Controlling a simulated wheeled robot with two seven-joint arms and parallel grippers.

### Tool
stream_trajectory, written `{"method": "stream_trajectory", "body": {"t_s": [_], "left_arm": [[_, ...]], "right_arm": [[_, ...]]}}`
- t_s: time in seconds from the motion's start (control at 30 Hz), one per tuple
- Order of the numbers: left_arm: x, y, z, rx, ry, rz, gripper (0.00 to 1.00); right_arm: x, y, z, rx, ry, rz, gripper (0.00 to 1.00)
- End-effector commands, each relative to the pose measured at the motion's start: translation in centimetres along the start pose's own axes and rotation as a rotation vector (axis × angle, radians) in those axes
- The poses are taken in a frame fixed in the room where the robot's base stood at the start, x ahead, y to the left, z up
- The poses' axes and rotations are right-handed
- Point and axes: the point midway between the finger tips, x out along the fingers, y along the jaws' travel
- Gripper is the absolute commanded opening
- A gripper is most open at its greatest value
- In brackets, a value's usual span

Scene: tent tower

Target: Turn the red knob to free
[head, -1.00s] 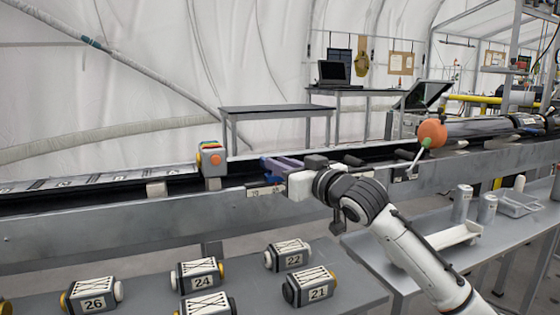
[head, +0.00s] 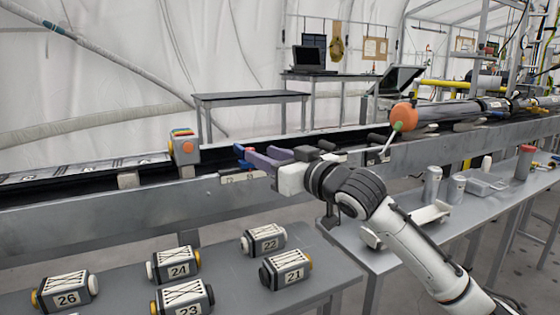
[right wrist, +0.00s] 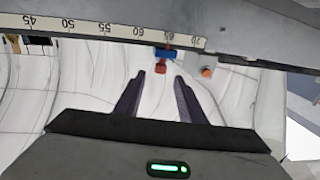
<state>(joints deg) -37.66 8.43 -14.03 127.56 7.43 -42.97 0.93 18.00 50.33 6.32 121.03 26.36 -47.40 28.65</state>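The red knob (right wrist: 161,66) shows in the right wrist view, on a blue part (right wrist: 165,54) below the numbered scale strip. My right gripper (right wrist: 154,78) is open and empty. Its two dark fingers point at the knob, which lies just beyond the tips and roughly between them. In the head view my right gripper (head: 252,155) reaches in front of the grey rail, with its purple fingers apart. A small blue piece (head: 243,163) shows beside the fingers there, and the red knob cannot be made out. My left gripper is in neither view.
The long grey rail (head: 90,222) runs across the scene. A box with an orange button (head: 187,147) stands on it, left of my gripper. An orange ball (head: 403,114) on a tube is to the right. Numbered units (head: 286,272) sit on the near bench.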

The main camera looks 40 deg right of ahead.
Motion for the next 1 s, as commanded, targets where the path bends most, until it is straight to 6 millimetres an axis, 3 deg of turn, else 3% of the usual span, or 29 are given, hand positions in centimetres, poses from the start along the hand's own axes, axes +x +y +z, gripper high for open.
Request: {"method": "stream_trajectory", "body": {"t_s": [0.2,0.4,1.0], "left_arm": [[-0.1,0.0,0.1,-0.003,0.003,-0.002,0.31],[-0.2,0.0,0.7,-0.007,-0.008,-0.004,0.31],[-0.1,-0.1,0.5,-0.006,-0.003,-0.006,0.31]], "right_arm": [[-3.5,-0.1,0.1,0.0,-0.003,-0.001,0.36],[-5.2,-0.1,0.0,0.0,0.0,-0.001,0.36],[-5.5,0.0,0.0,0.0,0.0,0.0,0.36]]}}
